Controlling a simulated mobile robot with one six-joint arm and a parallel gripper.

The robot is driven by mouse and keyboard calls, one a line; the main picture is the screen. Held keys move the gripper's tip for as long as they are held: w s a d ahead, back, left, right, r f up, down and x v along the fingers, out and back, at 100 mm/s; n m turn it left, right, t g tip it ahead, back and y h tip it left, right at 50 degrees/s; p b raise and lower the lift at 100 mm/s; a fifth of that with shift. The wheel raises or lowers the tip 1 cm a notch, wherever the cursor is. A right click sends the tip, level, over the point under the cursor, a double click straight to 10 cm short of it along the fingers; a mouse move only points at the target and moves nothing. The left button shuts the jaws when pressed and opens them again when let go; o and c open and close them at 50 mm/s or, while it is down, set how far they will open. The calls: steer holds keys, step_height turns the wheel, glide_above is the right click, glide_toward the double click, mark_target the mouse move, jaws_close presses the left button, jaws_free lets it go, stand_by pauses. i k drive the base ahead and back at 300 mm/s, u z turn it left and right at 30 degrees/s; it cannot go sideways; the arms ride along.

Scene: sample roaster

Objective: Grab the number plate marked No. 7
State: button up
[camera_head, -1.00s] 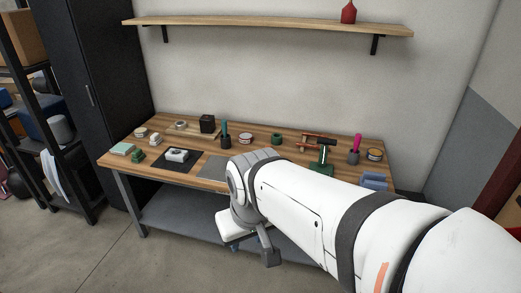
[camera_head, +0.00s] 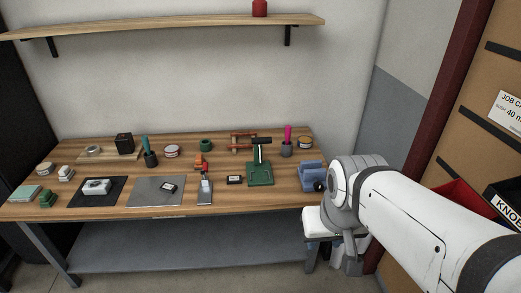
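A small dark plate with a pale face (camera_head: 235,180) lies on the wooden workbench (camera_head: 120,166), left of a green press. Another small dark piece with a pale face (camera_head: 168,188) lies on a grey mat. Both are too small to read, so I cannot tell which, if either, is marked No. 7. My gripper (camera_head: 346,258) hangs at the end of my white arm, low in front of the bench's right end. It is apart from both pieces. Its fingers are not clear enough to tell if they are open or shut.
The green press (camera_head: 260,172) and a blue holder (camera_head: 312,174) stand toward the right of the bench. Cups with tools, tins and small blocks fill the back and left. A shelf (camera_head: 160,27) hangs above. A cardboard-coloured rack with bins (camera_head: 462,200) stands close on the right.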

mark_target(230, 180)
steer(key=u, duration=0.05)
steer(key=i, duration=1)
steer(key=z, duration=0.05)
